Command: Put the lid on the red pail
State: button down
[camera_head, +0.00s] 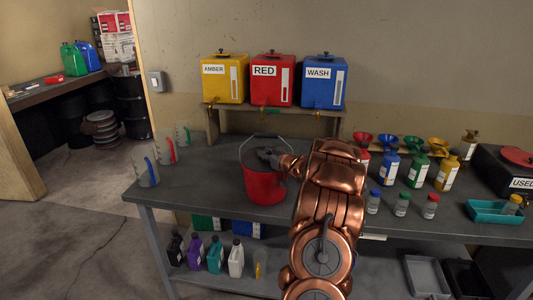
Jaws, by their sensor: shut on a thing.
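The red pail (264,187) stands upright on the grey workbench, left of my arm. Its thin wire handle (266,137) is raised over the mouth. My gripper (266,156) is at the top of the pail, reaching in from the right, with its dark fingers over the mouth. It is shut on what appears to be the lid, which is small in view and mostly hidden by the fingers and the rim. I cannot tell whether the lid is seated on the rim. No other lid shows on the bench.
Clear jugs (146,167) stand on the bench's left. Yellow, red (272,79) and blue tanks sit on a shelf behind the pail. Bottles with funnels (388,165), small jars (402,204) and a teal tray (493,212) are right of my arm. Bench around the pail's left is free.

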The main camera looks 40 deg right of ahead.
jog(key=c, duration=0.8)
grip_release()
jog(key=shift+c, duration=0.2)
jog(key=shift+s, duration=0.1)
jog(key=v, duration=1.1)
jog(key=shift+s, duration=0.4)
jog(key=shift+a+r, duration=0.1)
